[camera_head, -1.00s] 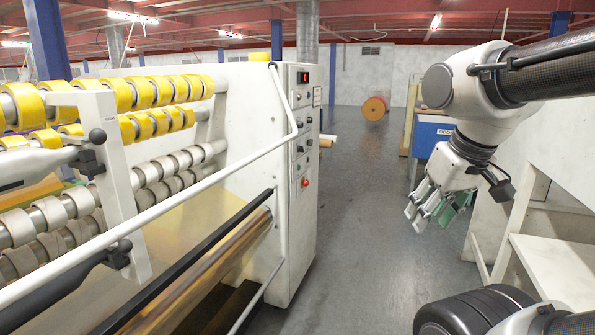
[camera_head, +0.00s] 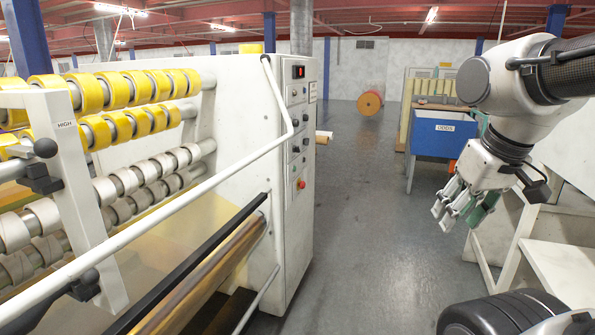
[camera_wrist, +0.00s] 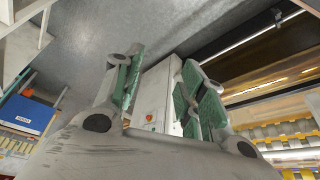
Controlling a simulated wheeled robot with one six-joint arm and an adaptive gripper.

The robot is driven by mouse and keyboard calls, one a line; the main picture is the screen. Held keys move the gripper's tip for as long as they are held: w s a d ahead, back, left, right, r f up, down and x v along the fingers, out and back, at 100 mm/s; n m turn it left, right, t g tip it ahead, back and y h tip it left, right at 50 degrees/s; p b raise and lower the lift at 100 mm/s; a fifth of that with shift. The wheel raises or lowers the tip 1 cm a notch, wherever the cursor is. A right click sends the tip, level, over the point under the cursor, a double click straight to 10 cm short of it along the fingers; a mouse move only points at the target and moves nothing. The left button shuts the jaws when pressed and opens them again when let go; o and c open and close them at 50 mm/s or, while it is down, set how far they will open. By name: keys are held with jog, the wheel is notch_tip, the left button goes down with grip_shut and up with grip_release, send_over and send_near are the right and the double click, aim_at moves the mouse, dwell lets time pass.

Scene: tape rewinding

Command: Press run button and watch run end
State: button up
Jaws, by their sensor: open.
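The white tape rewinding machine (camera_head: 232,95) fills the left side of the head view. Its control panel (camera_head: 298,135) is on the end face, with a lit red display (camera_head: 299,72), several dark knobs and buttons, and a red button (camera_head: 300,184) low down. Which control is the run button is too small to tell. My gripper (camera_head: 458,214) is open and empty, hanging at the right across the aisle, well apart from the panel. In the wrist view its green-padded fingers (camera_wrist: 160,90) frame the machine's end, with the red button (camera_wrist: 149,117) between them.
Yellow tape rolls (camera_head: 90,92) sit on the machine's upper shafts. A white guard rail (camera_head: 190,200) runs along its front. A blue bin (camera_head: 442,133) and a white bench (camera_head: 560,265) stand at the right. An orange roll (camera_head: 370,103) lies far back. The grey aisle floor (camera_head: 365,220) is clear.

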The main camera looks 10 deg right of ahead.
grip_shut()
dwell(1.4)
